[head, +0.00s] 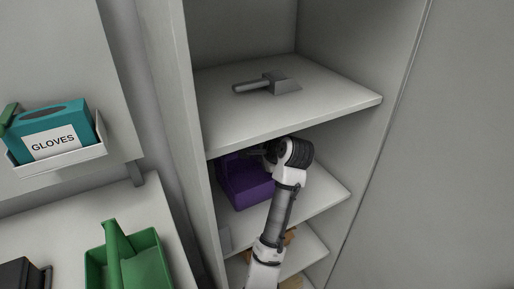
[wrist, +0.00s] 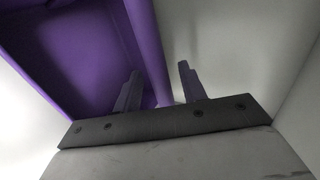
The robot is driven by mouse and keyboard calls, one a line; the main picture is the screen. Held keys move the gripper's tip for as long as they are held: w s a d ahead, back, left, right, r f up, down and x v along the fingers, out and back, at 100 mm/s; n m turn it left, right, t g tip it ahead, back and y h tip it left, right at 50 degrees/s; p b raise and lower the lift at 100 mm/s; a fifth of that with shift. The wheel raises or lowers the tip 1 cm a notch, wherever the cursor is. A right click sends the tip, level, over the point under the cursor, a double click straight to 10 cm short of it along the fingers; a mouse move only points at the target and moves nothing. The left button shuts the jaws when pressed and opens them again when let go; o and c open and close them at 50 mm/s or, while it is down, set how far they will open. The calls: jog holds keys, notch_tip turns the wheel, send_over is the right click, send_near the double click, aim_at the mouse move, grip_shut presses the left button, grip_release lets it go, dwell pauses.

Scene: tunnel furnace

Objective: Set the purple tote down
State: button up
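The purple tote (head: 243,183) is in the open cabinet, on the shelf below the top one shown. It appears to rest on that shelf, and my arm hides its right side. In the wrist view its purple wall (wrist: 85,50) fills the upper left, and its handle bar (wrist: 150,50) runs down between my fingers. My gripper (wrist: 158,85) has one finger on each side of the bar. The fingers stand apart, with a visible gap to the bar on both sides. In the head view my fingers are mostly hidden under the upper shelf.
The upper shelf (head: 300,108) is close above my wrist and holds a grey scoop-like tool (head: 268,83). A lower shelf (head: 303,250) holds orange-brown items, partly hidden. To the left are a gloves box (head: 52,135) and a green tote (head: 150,268). Cabinet side walls bound the space.

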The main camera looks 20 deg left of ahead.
jog(key=shift+r, duration=0.1)
jog(key=b+v, duration=0.1)
jog(key=v, duration=1.1)
dwell(0.9)
